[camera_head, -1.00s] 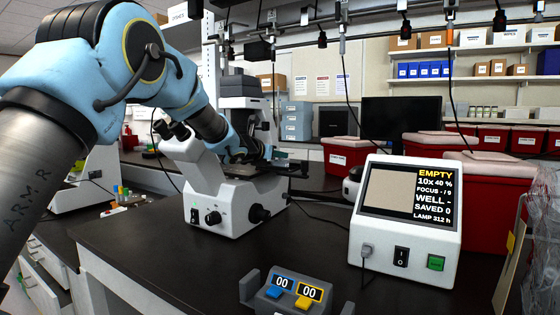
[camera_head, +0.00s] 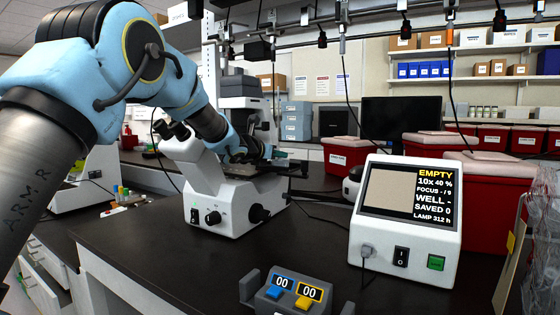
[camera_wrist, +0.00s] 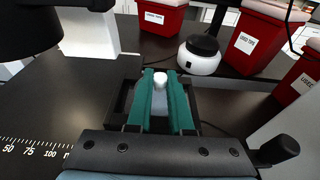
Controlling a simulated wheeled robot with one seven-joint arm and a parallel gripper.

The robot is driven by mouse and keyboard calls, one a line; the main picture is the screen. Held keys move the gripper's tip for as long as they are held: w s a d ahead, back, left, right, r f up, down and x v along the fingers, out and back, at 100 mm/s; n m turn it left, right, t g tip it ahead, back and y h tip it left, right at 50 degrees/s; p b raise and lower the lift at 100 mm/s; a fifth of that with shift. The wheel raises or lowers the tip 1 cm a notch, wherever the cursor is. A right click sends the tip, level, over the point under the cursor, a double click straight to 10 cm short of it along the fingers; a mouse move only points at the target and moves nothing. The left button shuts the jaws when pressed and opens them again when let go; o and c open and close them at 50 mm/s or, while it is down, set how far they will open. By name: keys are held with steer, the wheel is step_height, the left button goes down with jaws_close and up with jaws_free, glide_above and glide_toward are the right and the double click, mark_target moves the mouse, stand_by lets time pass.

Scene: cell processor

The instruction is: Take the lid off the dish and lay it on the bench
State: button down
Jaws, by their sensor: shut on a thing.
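My gripper (camera_wrist: 161,90) reaches over the dark microscope stage (camera_wrist: 120,105) in the wrist view. Its two green fingers are shut on a small pale piece with a white rounded top (camera_wrist: 159,79), which seems to be part of the lid. The dish cannot be made out, and the rest of the lid is hidden by the fingers and the gripper body. In the head view my gripper (camera_head: 277,155) is at the stage of the white microscope (camera_head: 235,205), partly hidden behind the microscope and my arm.
A white display box (camera_head: 405,225) reading EMPTY stands on the dark bench (camera_head: 180,270). Red bins (camera_head: 490,170) line the right and back.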

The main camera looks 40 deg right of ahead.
steer(key=shift+r, duration=0.45)
steer(key=shift+r+p, duration=0.5)
steer(key=shift+r, duration=0.35)
